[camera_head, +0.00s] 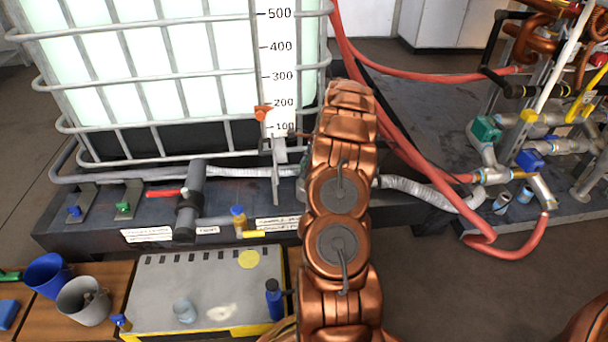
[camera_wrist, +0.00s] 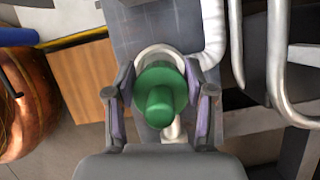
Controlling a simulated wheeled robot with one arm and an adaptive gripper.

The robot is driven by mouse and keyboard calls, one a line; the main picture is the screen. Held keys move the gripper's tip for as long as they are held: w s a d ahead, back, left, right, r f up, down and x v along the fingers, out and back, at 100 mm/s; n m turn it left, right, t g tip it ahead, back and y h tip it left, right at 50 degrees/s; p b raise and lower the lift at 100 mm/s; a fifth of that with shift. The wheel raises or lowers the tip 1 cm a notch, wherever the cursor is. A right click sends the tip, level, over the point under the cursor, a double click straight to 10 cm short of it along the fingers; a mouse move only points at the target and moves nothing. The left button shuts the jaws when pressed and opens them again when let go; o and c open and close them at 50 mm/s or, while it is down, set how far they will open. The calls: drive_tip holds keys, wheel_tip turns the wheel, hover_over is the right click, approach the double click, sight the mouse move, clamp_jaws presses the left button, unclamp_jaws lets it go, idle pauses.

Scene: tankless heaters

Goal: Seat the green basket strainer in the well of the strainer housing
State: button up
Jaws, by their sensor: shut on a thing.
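The green basket strainer (camera_wrist: 160,100) shows end-on in the wrist view, with a round knob on a wider green disc. My gripper (camera_wrist: 160,91) is shut on it, one finger on each side. A pale metal ring (camera_wrist: 158,49) shows around the strainer's far side and looks like the rim of the strainer housing. The strainer covers most of that ring, so I cannot tell whether it is above the well or partly inside it. In the head view my arm hides the gripper, the strainer and the housing.
A white hose (camera_wrist: 213,35) runs close beside the ring, and grey metal bars (camera_wrist: 276,60) stand to the right. In the head view, a caged tank (camera_head: 150,60) stands behind, red hoses (camera_head: 430,165) lie to the right, and a grey workbench top (camera_head: 180,275) is at front left.

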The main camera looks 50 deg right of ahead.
wheel_tip(320, 180, down, 3)
drive_tip(key=shift+r+b, duration=0.15)
drive_tip(key=shift+b, duration=0.4)
drive_tip(key=shift+f+p, duration=0.35)
drive_tip(key=shift+p, duration=0.25)
drive_tip(key=o, duration=1.1)
drive_tip(key=shift+o, duration=0.2)
drive_tip(key=shift+b, duration=0.3)
